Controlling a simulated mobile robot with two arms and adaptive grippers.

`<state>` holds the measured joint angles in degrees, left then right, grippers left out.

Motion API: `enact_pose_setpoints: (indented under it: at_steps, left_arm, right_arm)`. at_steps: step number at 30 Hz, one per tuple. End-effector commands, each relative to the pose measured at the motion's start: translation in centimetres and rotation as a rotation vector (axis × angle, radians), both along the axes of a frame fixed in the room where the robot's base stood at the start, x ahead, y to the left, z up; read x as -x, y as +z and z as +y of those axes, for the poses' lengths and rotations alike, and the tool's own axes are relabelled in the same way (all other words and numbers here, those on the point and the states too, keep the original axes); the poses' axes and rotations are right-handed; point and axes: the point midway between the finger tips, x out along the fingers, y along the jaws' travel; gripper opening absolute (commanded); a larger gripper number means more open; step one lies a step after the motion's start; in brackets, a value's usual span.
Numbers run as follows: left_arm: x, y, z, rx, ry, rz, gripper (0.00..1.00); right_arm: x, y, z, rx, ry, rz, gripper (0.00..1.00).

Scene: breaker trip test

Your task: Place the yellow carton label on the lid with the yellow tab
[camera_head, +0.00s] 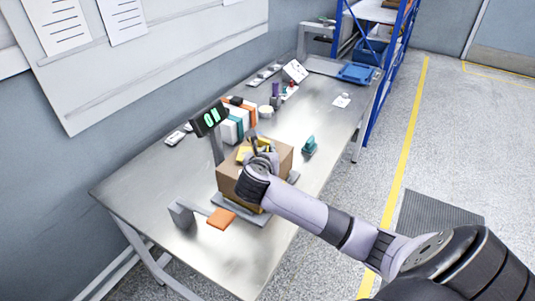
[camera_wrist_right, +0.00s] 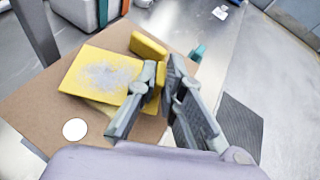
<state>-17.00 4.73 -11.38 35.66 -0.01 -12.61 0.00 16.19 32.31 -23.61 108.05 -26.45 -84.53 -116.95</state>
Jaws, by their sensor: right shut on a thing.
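A brown cardboard carton (camera_head: 236,186) stands on a grey platform on the steel table; its lid (camera_wrist_right: 35,112) fills much of the right wrist view. The yellow carton label (camera_wrist_right: 84,72), a flat piece with a pale grey patch, is over the lid and also shows in the head view (camera_head: 243,153). A yellow tab (camera_wrist_right: 148,45) shows just beyond it. My right gripper (camera_wrist_right: 165,78) is shut on the label's right edge. More yellow shows under the label; whether the label touches the lid is unclear. My left gripper is out of view.
A display (camera_head: 209,120) on a post stands behind the carton. An orange piece (camera_head: 221,218) lies in front, and a teal object (camera_head: 309,145) sits to the right. White boxes with coloured bands stand behind. A white disc (camera_wrist_right: 75,129) is on the lid.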

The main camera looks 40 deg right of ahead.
Motion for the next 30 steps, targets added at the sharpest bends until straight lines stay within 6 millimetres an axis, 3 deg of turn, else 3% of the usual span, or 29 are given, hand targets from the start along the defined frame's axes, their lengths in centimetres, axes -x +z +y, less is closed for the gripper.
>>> enact_pose_setpoints:
  at_steps: [3, 30]
  left_arm:
    - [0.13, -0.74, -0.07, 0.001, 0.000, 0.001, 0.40]
    - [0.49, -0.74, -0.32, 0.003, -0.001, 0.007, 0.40]
  right_arm:
    - [-0.01, -0.50, 0.01, 0.000, 0.000, 0.000, 0.00]
    - [0.01, -1.37, 0.02, 0.001, 0.000, 0.000, 0.00]
